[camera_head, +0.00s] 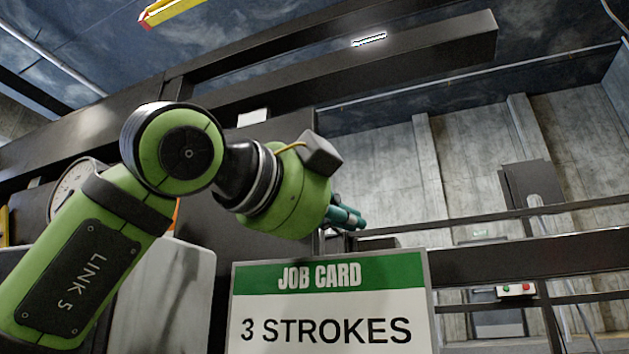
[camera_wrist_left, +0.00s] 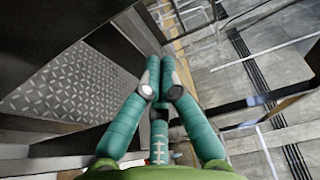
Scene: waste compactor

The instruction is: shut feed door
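My left gripper (camera_head: 348,218) is at the end of the green arm in the head view, with its teal fingers bunched together. In the left wrist view the fingers of my left gripper (camera_wrist_left: 160,72) converge, with their tips close together and no object visible between them. A dark flat panel (camera_wrist_left: 112,32) stands just left of and beyond the fingertips; it may be the feed door, but I cannot be sure. I cannot tell whether the fingers touch it. Behind the arm in the head view is the dark machine body (camera_head: 225,212). My right gripper is not in view.
A job card (camera_head: 330,305) reading "3 STROKES" stands in front, below the gripper. A diamond-plate surface (camera_wrist_left: 75,90) lies left of the fingers. A gauge (camera_head: 70,187) is partly hidden by my arm.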

